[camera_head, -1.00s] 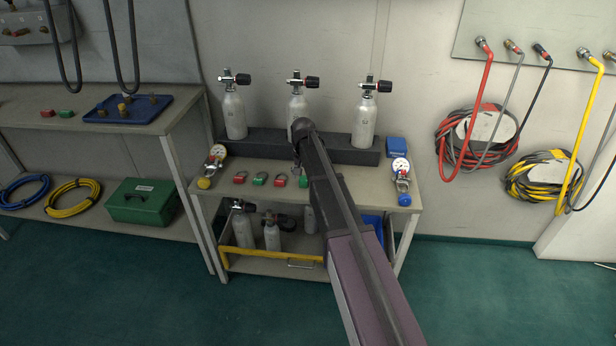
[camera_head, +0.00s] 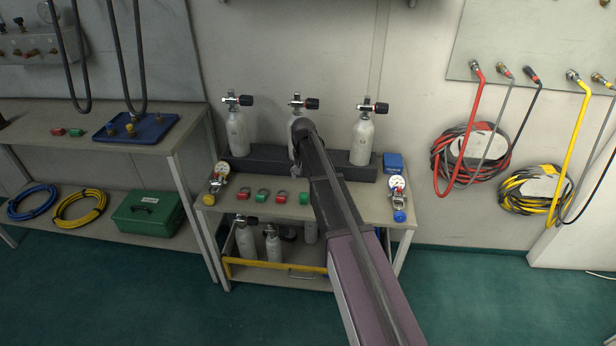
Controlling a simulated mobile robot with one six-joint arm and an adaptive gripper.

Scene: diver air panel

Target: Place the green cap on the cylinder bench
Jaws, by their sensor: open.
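A small green cap-like piece (camera_head: 76,132) lies on the left bench (camera_head: 38,148), right beside a small red one (camera_head: 58,132). The cylinder bench (camera_head: 345,207) stands in the middle. A row of small red and green ringed pieces lies on its front, including a green one (camera_head: 263,195) and another green one (camera_head: 305,198) close by my arm. I cannot tell whether these are caps. My arm reaches from the lower right up over the cylinder bench. My gripper is hidden behind the arm's far end, in front of the middle cylinder.
Several grey cylinders stand in a dark rack (camera_head: 265,160) at the bench's back. Gauges (camera_head: 221,169) sit at both front ends; a blue box (camera_head: 393,162) is at the right. A blue tray (camera_head: 155,127) is on the left bench. Hoses hang on the right wall. The front floor is clear.

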